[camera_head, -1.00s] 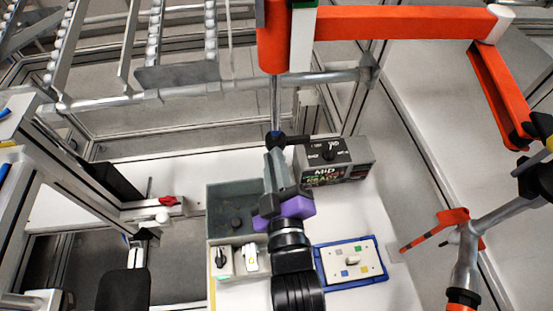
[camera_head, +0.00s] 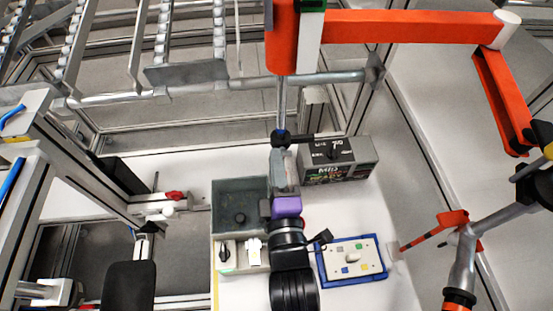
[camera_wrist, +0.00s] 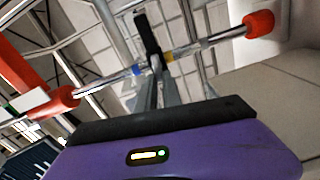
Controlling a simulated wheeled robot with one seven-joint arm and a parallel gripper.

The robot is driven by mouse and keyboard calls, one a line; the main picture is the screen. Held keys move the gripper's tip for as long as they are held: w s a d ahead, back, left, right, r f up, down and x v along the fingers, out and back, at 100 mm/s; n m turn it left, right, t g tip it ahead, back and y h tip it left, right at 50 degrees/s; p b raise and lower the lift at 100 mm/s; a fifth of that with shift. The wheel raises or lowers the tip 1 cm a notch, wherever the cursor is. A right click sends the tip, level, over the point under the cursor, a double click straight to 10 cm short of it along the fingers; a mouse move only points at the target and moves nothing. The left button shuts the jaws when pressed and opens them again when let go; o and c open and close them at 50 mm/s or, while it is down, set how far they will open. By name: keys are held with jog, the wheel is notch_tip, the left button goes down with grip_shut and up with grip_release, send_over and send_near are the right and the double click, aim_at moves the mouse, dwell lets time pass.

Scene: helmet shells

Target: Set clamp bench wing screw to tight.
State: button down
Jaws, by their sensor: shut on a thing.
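The wing screw (camera_head: 308,138) shows in the head view as a black bar reaching right from a dark hub at the lower end of a vertical metal rod. In the wrist view a black bar (camera_wrist: 147,35) stands up at the fingertips, in front of a crossing rod with blue and yellow bands. My gripper (camera_head: 281,150) points away from me with its fingertips at the hub. It is shut on the wing screw; its fingers (camera_wrist: 155,74) hide the exact contact. How far the screw is turned cannot be read.
A grey box (camera_head: 345,172) with a dial and lit text stands just right of my gripper. A blue-framed plate (camera_head: 322,267) with a knob lies nearer, and a grey tray (camera_head: 225,188) with switches is left. An orange arm frame (camera_head: 400,24) hangs above right.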

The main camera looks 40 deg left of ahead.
dwell(0.3)
jog(key=c, duration=1.5)
grip_release()
jog(key=shift+d, duration=0.1)
jog(key=b+v, duration=0.1)
jog(key=v, duration=0.6)
jog(key=shift+s+d, duration=0.25)
jog(key=shift+s, duration=0.05)
